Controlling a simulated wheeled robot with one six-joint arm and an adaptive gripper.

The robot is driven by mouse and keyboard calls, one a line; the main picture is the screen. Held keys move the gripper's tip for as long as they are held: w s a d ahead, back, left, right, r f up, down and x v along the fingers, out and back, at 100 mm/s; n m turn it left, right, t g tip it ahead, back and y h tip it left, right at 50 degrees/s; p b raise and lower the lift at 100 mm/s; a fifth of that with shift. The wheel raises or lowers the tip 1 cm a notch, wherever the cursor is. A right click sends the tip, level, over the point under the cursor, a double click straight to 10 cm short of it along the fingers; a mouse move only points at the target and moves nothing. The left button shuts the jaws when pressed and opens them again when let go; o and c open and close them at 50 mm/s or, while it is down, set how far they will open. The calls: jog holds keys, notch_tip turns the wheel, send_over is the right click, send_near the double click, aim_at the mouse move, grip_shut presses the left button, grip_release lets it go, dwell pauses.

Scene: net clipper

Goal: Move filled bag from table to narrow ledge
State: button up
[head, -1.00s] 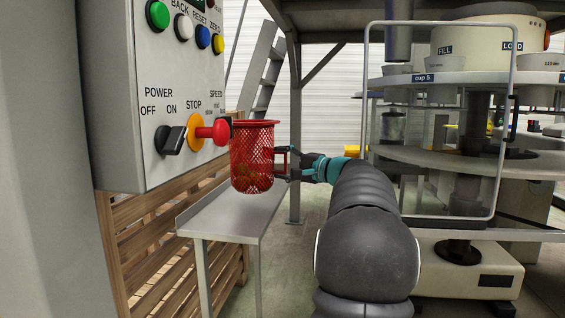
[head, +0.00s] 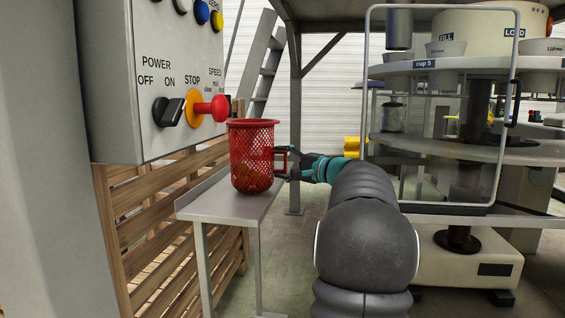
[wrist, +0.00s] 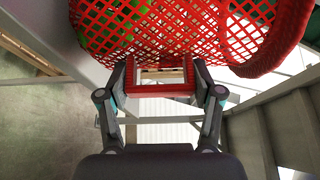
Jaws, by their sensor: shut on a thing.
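The filled bag is a red mesh basket (head: 252,158) with a side handle, upright over a narrow grey metal ledge (head: 215,206). Its base is at or just above the surface; I cannot tell whether it touches. Green contents show through the mesh in the wrist view (wrist: 118,25). My gripper (head: 290,165) comes from the right and is shut on the red handle (wrist: 160,84). In the wrist view, my gripper's fingers (wrist: 160,78) are on both sides of the handle. No separate table can be told for sure.
A grey control box (head: 170,75) with a red knob (head: 213,108) stands out just left of and above the basket. A wooden slatted pallet (head: 160,195) is behind the ledge. A large white machine (head: 465,150) fills the right side.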

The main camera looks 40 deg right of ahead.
jog(key=shift+f+b, duration=0.2)
jog(key=shift+b, duration=0.1)
dwell(0.5)
jog(key=o, duration=1.2)
jog(key=shift+s, duration=0.1)
jog(key=shift+b+v, duration=1.3)
jog(key=shift+v, duration=2.3)
jog(key=shift+s+f, duration=0.1)
jog(key=shift+s, duration=0.05)
jog(key=shift+s+a+b, duration=0.75)
jog(key=shift+a+b, duration=0.05)
jog(key=shift+a, duration=0.1)
jog(key=shift+s+a+b, duration=0.75)
jog(key=shift+a, duration=0.2)
